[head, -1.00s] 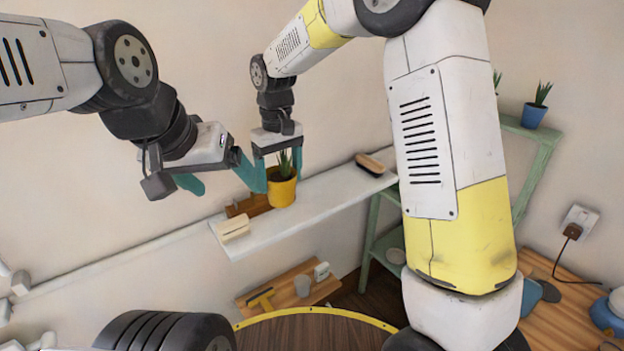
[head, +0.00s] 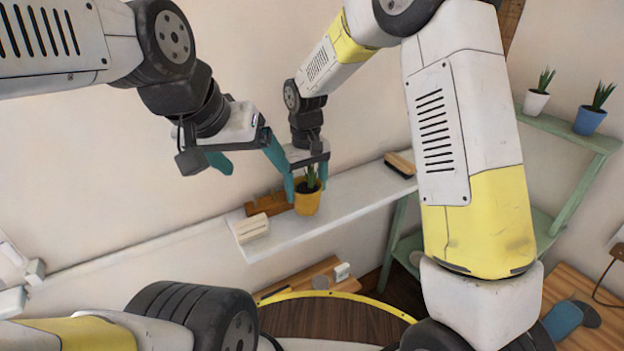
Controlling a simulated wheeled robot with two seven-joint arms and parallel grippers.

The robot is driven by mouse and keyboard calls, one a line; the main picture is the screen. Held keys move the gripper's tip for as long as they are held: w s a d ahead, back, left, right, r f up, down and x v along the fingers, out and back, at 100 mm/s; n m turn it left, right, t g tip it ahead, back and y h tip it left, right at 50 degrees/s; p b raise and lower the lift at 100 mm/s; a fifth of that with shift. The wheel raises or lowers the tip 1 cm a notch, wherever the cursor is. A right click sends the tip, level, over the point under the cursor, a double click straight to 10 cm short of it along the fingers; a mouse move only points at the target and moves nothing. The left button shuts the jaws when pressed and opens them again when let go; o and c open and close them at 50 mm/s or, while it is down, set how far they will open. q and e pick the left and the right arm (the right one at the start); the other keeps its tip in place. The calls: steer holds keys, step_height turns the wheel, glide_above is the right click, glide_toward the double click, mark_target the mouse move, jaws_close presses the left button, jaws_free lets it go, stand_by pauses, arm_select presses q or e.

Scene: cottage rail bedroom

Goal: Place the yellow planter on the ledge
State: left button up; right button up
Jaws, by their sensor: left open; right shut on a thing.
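The yellow planter (head: 307,201) holds a small green plant and is upright at the white ledge (head: 345,208). My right gripper (head: 306,181) is shut on the planter from above, one teal finger on each side. The planter's base appears over the ledge top; I cannot tell whether it touches. My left gripper (head: 249,167) is open and empty, to the left of the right gripper, with one finger close to the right gripper's left finger in the picture.
On the ledge are a cream block (head: 251,228), a brown wooden holder (head: 268,204) behind the planter's left side, and a brush (head: 400,164) to the right. A green shelf (head: 570,133) with a white pot (head: 536,102) and a blue pot (head: 589,120) stands right.

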steer(key=shift+f, duration=0.85)
steer(key=shift+f, duration=0.1)
steer(key=o, duration=1.5)
step_height(320, 180, up, 12)
steer(key=s+d+r+m+t+y, duration=0.1)
steer(key=s+d+r, duration=0.3)
steer(key=d, duration=0.2)
steer(key=s+d+r+m+t+y, duration=0.1)
steer(key=s+d+r+m, duration=0.15)
steer(key=d+r, duration=0.35)
steer(key=s+d+m+t, duration=0.3)
steer(key=s+d, duration=0.6)
steer(key=s, duration=0.4)
steer(key=shift+s+d+f+t, duration=0.25)
steer(key=shift+s+d+t, duration=0.15)
steer(key=shift+t, duration=0.2)
